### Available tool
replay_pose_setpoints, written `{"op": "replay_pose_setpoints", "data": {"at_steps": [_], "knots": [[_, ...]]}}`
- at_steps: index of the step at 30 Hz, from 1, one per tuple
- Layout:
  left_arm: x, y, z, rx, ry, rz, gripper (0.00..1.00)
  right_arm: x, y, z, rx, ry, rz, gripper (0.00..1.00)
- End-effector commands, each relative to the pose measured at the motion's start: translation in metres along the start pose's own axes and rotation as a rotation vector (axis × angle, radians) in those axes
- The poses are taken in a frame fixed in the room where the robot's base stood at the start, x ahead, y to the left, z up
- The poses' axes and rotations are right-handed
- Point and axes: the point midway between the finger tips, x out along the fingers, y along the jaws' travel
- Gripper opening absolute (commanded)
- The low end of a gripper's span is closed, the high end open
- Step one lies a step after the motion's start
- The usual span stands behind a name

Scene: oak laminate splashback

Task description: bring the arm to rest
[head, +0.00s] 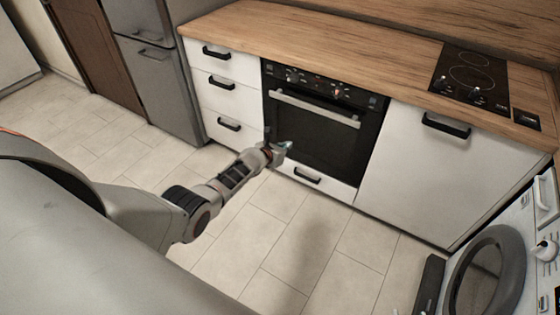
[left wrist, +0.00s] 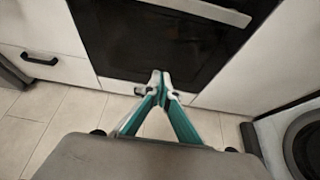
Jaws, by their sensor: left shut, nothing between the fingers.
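My left arm reaches in from the left in the head view, stretched low over the floor. Its gripper (head: 284,147) is in front of the black oven (head: 318,128), near the oven's lower left part. In the left wrist view the gripper (left wrist: 160,76) shows two teal fingers with their tips together and nothing between them. The oven door is closed and its handle bar (left wrist: 210,10) is beyond the fingertips. I cannot tell whether the fingertips touch the oven front. My right gripper is in neither view.
A white drawer unit (head: 228,66) is left of the oven and a grey fridge (head: 162,82) farther left. A white cabinet (head: 410,165) is to the right. A washing machine (head: 535,215) stands at the right edge. The tiled floor (head: 310,245) in front is mostly clear.

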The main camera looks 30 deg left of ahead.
Motion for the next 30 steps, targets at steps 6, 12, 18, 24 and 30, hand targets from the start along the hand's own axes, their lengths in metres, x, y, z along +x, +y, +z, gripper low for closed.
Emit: {"op": "replay_pose_setpoints", "data": {"at_steps": [6,12,18,24,30], "knots": [[-0.015,-0.001,-0.034,0.000,0.001,-0.001,0.00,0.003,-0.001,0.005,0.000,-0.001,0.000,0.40],[-0.021,-0.001,-0.050,0.001,0.000,-0.002,0.00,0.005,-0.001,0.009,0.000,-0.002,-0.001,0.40],[-0.023,-0.002,-0.053,0.000,-0.001,-0.002,0.00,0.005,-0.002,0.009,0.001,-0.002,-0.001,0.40],[-0.033,-0.012,-0.068,0.138,0.007,-0.019,0.00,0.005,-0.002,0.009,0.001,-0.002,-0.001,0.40],[-0.082,-0.058,-0.125,0.791,0.008,-0.097,0.00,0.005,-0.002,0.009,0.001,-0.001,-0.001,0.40]]}}
